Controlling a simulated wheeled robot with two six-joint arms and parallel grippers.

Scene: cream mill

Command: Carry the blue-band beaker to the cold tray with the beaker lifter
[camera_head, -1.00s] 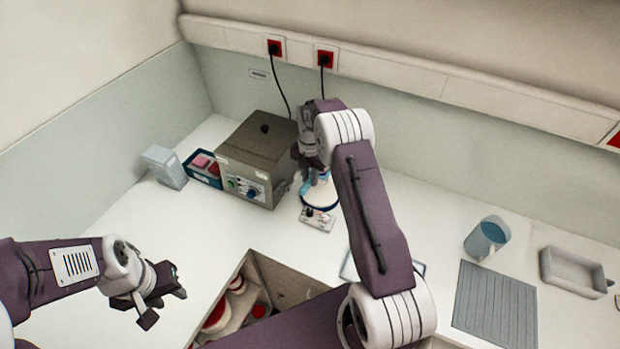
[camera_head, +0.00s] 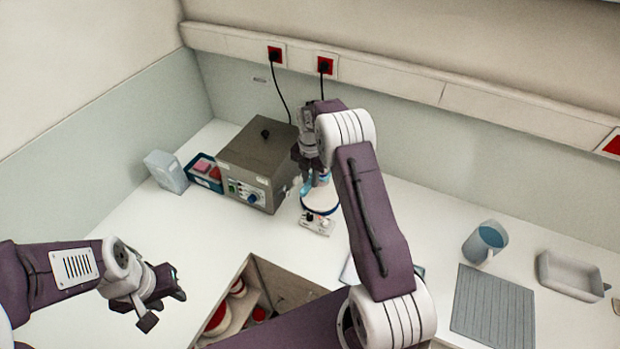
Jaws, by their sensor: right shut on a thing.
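The blue-band beaker (camera_head: 320,201), white with a dark blue band, stands at a small plate unit with knobs (camera_head: 317,226), right of the grey metal box. My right gripper (camera_head: 311,172) is directly above it, shut on a light-blue piece that looks like the beaker lifter (camera_head: 307,186). The lifter reaches down to the beaker's top; whether it grips the beaker I cannot tell, as my arm hides part of it. My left gripper (camera_head: 166,307) is open and empty at the lower left. A shallow grey tray (camera_head: 566,287) at the far right may be the cold tray.
A grey metal box with knobs (camera_head: 262,150) stands close left of my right gripper. A blue bin (camera_head: 199,182) and a pale container (camera_head: 166,172) stand further left. A jug (camera_head: 484,241) and a ribbed grey mat (camera_head: 492,306) are at right. An open drawer (camera_head: 262,271) lies in front.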

